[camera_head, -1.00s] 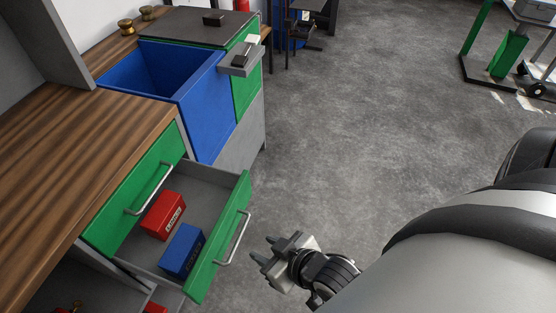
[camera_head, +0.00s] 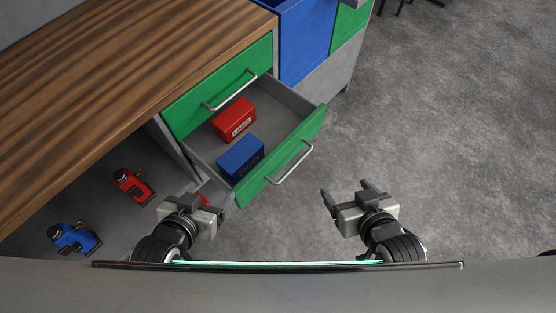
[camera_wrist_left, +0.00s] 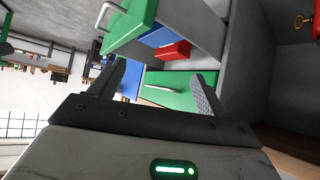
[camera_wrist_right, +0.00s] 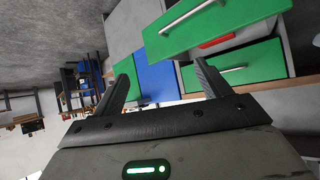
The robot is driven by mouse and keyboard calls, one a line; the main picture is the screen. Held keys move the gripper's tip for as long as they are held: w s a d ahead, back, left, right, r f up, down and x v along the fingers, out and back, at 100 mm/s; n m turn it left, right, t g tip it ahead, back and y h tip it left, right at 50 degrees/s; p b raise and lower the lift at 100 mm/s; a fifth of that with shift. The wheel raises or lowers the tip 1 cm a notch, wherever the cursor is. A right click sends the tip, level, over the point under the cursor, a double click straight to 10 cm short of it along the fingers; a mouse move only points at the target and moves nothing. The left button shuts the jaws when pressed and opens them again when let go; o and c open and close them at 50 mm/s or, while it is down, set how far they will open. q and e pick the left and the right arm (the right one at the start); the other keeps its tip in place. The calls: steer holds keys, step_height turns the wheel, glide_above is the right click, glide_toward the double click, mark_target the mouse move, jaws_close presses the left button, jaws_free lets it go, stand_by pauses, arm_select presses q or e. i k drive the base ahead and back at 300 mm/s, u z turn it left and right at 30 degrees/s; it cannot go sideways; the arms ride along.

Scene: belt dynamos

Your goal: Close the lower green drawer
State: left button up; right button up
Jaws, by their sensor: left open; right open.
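The lower green drawer (camera_head: 282,158) is pulled out, with a silver bar handle (camera_head: 292,166) on its front. It holds a red box (camera_head: 234,119) and a blue box (camera_head: 241,157). The upper green drawer (camera_head: 218,86) above it is shut. My left gripper (camera_head: 206,188) is open and empty, close to the near left end of the lower drawer's front; I cannot tell if they touch. My right gripper (camera_head: 346,188) is open and empty, apart from the drawer, to the right of the handle. The lower drawer front also shows in the right wrist view (camera_wrist_right: 215,22) and the left wrist view (camera_wrist_left: 130,28).
A wooden worktop (camera_head: 120,70) lies above the drawers. A red tool (camera_head: 133,185) and a blue tool (camera_head: 74,238) lie in the open space under it. A blue bin (camera_head: 305,38) stands beyond the drawers. The grey floor (camera_head: 440,130) on the right is clear.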

mark_target(286, 122)
steer(key=u, duration=0.15)
steer(key=k, duration=1.2)
steer(key=u, duration=0.2)
